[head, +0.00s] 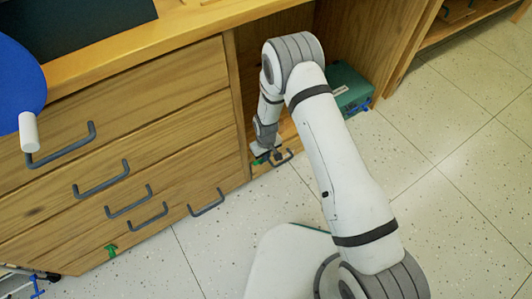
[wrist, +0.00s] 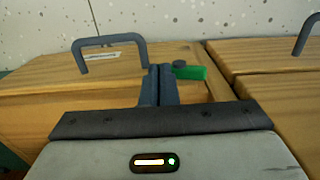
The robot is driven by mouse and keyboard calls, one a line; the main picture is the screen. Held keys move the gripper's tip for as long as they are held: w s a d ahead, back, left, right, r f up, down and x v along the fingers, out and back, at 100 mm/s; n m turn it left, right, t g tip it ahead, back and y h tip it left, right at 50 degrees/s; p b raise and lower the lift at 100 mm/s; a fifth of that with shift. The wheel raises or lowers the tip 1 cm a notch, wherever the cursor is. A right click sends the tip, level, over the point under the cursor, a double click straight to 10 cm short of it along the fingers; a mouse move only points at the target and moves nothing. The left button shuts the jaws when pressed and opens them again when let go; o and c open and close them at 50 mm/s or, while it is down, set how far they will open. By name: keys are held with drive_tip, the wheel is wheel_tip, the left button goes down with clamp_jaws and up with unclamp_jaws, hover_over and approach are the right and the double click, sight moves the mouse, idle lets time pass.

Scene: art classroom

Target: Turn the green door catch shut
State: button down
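The green door catch (wrist: 190,73) shows in the wrist view as a green bar with a dark round pivot, lying along the top edge of wooden panels. My gripper (wrist: 159,70) is just left of it there, its two dark fingers close together with nothing visible between them. I cannot tell whether a finger touches the catch. In the head view my gripper (head: 273,156) is low by the cabinet's front edge, and a small part of the green catch (head: 259,161) shows beside it. The wooden door (wrist: 75,82) with a dark grey handle (wrist: 108,46) is left of the catch.
A drawer front (head: 120,125) with several dark handles is at the left, with another small green piece (head: 111,250) low on it. A teal box (head: 348,86) stands behind my arm. A blue round thing (head: 18,85) is at the upper left. The speckled floor (head: 450,190) is clear.

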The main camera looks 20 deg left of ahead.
drive_tip(key=shift+w+d+f+b, duration=0.1)
drive_tip(key=shift+w+d+f, duration=0.15)
drive_tip(key=shift+f, duration=0.2)
drive_tip(key=shift+w+d+f+b, duration=0.15)
drive_tip(key=shift+w+d+f, duration=0.05)
drive_tip(key=shift+f, duration=0.25)
drive_tip(key=shift+w+d+f+b, duration=0.1)
drive_tip(key=shift+w+d+f, duration=0.15)
drive_tip(key=shift+f, duration=0.2)
drive_tip(key=shift+a, duration=0.1)
idle(1.0)
